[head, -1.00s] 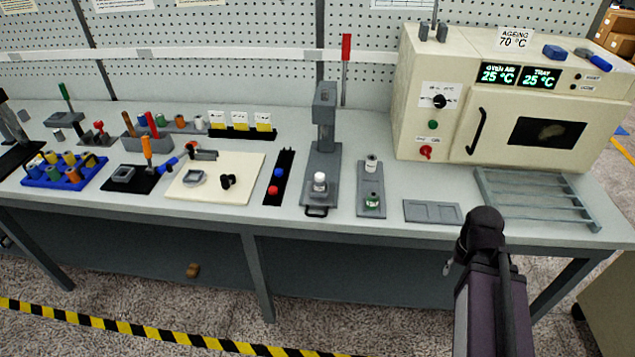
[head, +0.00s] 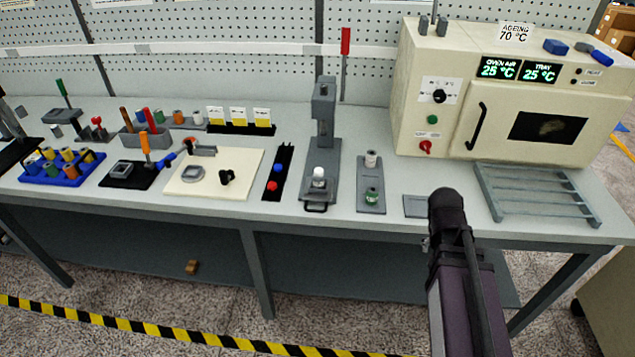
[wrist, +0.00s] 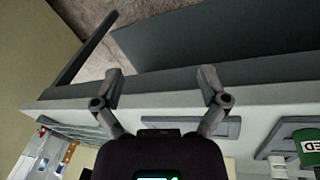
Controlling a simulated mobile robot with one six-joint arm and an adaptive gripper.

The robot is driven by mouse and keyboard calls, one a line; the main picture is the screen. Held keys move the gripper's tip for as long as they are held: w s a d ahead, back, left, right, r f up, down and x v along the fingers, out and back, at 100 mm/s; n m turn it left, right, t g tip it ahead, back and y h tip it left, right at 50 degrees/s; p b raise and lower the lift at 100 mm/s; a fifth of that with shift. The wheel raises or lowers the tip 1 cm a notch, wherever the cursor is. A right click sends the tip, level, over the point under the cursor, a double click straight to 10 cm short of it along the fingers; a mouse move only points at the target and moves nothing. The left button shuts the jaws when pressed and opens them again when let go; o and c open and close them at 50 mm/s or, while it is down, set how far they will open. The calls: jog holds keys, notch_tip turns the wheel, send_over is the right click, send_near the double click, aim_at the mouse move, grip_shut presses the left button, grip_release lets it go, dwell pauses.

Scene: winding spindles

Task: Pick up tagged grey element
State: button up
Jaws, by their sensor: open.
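My gripper (wrist: 162,82) is open and empty in the wrist view, its two fingers spread above the bench's front edge. In the head view my arm hides the fingers and part of the shallow grey tray (head: 416,206). I cannot make out a tag on any grey element. Small grey pieces include a square one on the black mat (head: 122,169), one on the cream board (head: 192,174), and two upright grey pieces on the oven, left (head: 423,24) and right (head: 442,27). All are apart from my gripper.
The oven (head: 520,100) stands at the back right, with a slatted grey rack (head: 535,193) before it. A press (head: 323,130) stands mid-bench. A blue rack (head: 62,174) of coloured spools is far left.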

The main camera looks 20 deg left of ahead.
jog(key=w+a+r+m+t+h, duration=0.1)
jog(key=w+a+t+h, duration=0.2)
jog(key=a, duration=0.7)
jog(key=m+t+b, duration=0.1)
jog(key=t+b, duration=0.1)
jog(key=t, duration=0.4)
send_near(315, 179)
jog(key=d+f, duration=0.1)
jog(key=d, duration=0.3)
jog(key=d+f, duration=0.1)
jog(key=d, duration=0.3)
jog(key=d+f, duration=0.2)
jog(key=d, duration=0.2)
jog(key=shift+w, duration=0.25)
jog(key=s+a+r+t, duration=0.1)
jog(key=a, duration=0.4)
jog(key=s+a+r+t+y, duration=0.1)
jog(key=s+a+r+t, duration=0.1)
jog(key=a, duration=0.4)
jog(key=shift+s+a+b, duration=0.2)
jog(key=shift+s+b, duration=0.1)
jog(key=shift+w+f, duration=0.1)
jog(key=shift+b+x, duration=1.65)
jog(key=shift+x, duration=2.55)
jog(key=shift+w, duration=0.1)
